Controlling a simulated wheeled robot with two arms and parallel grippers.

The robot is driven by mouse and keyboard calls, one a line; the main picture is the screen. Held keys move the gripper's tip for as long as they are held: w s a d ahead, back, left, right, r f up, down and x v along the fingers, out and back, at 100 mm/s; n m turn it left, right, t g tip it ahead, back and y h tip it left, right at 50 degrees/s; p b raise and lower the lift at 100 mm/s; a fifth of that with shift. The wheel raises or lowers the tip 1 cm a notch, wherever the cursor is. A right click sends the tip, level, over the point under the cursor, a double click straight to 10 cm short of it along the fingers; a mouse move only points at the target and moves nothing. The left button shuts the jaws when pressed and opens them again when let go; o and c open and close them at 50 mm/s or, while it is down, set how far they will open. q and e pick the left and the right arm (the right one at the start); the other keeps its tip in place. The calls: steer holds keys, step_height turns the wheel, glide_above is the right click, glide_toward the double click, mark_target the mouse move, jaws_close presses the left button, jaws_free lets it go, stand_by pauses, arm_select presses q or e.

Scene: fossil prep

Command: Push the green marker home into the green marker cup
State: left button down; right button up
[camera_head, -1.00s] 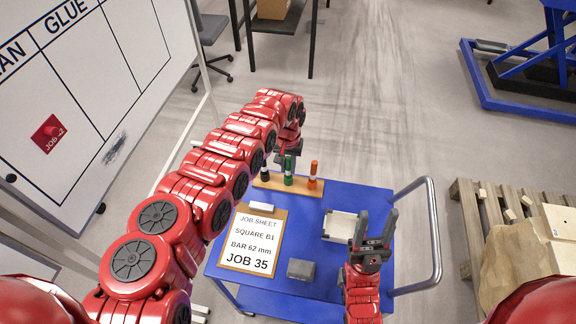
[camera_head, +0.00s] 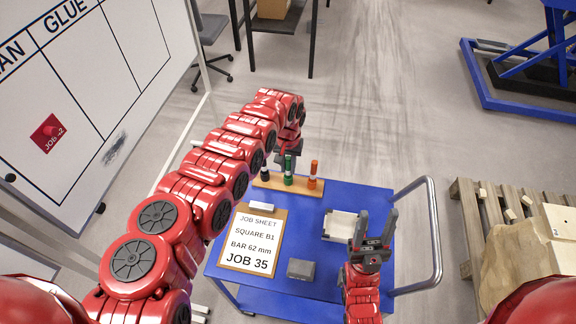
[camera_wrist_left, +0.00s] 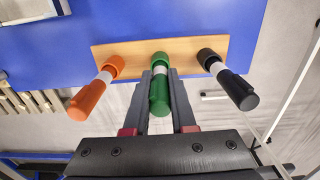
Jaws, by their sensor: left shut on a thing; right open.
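The green marker (camera_wrist_left: 159,92) stands in the green marker cup (camera_wrist_left: 160,60) on a wooden strip, between the orange and black markers. It also shows in the head view (camera_head: 288,171). My left gripper (camera_wrist_left: 159,76) is shut on the green marker, with a finger on each side of it; the arm reaches over from the left in the head view. How deep the marker sits in the cup is hard to tell. My right gripper (camera_head: 376,228) is open and empty above the right side of the blue cart, fingers pointing up in the picture.
The orange marker (camera_wrist_left: 90,96) and black marker (camera_wrist_left: 237,88) stand in cups at either end of the wooden strip (camera_wrist_left: 135,54). On the blue cart (camera_head: 350,194) lie a job sheet clipboard (camera_head: 253,243), a grey block (camera_head: 301,269) and a pale tray (camera_head: 340,225).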

mark_target(288, 159)
arm_select(q)
steer(key=c, duration=0.7)
jaws_free()
steer(key=shift+o, duration=0.2)
steer(key=shift+r, duration=0.1)
step_height(288, 159, up, 7)
steer(key=p, duration=0.5)
steer(key=shift+r+p, duration=0.1)
steer(key=shift+p, duration=0.3)
steer(key=shift+s+f, duration=0.1)
steer(key=shift+f, duration=0.1)
